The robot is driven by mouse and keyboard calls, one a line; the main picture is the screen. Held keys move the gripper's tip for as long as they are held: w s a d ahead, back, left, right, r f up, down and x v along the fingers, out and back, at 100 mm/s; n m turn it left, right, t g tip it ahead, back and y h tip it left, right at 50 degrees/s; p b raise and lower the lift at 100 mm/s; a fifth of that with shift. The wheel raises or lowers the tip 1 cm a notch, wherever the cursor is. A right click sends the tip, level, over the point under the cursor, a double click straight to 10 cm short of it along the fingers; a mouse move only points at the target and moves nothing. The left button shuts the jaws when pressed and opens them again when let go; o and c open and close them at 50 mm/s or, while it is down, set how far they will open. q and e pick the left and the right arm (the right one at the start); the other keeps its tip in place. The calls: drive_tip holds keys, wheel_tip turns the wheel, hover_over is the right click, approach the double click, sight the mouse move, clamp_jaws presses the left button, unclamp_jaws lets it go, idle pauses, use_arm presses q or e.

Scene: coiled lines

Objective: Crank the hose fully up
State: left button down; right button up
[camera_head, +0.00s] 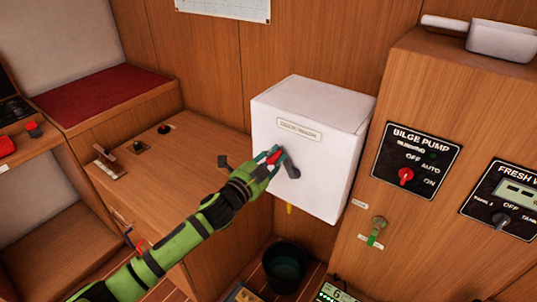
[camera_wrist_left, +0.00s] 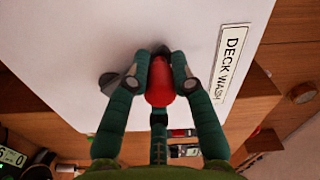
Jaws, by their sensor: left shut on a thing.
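A white box (camera_head: 300,140) labelled "DECK WASH" is fixed to the wooden wall. A grey crank arm (camera_head: 290,169) with a red knob (camera_head: 273,157) sits on its front face. My left gripper (camera_head: 271,160) is shut on the red knob, which shows between the fingers in the left wrist view (camera_wrist_left: 160,93). A yellow hose end (camera_head: 289,209) shows just under the box; the rest of the hose is hidden. My right gripper is not in view.
A dark bucket (camera_head: 285,267) stands on the floor below the box. A bilge pump panel (camera_head: 415,160) and a green-handled valve (camera_head: 376,231) are to the right. A wooden cabinet (camera_head: 185,185) with small levers is to the left.

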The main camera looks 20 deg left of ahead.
use_arm(q)
drive_tip(key=d+m, duration=0.1)
drive_tip(key=r+m+p, duration=0.1)
drive_tip(key=d+m, duration=0.1)
drive_tip(key=m, duration=0.1)
drive_tip(key=shift+s+d+r, duration=0.3)
drive_tip(key=shift+s, duration=0.1)
drive_tip(key=shift+s+d+f+m+p, duration=0.15)
drive_tip(key=shift+d+m+p, duration=0.15)
drive_tip(key=shift+m, duration=0.3)
drive_tip(key=shift+s+d+r+m+p, duration=0.15)
drive_tip(key=shift+d+m, duration=0.25)
drive_tip(key=shift+m, duration=0.2)
drive_tip(key=shift+f, duration=0.15)
drive_tip(key=c, duration=1)
unclamp_jaws()
drive_tip(key=shift+d, duration=0.15)
drive_tip(key=shift+c, duration=0.2)
drive_tip(key=shift+f, duration=0.1)
drive_tip(key=shift+s+a, duration=0.2)
drive_tip(key=shift+a, duration=0.05)
drive_tip(key=v, duration=1.1)
drive_tip(key=shift+s, duration=0.35)
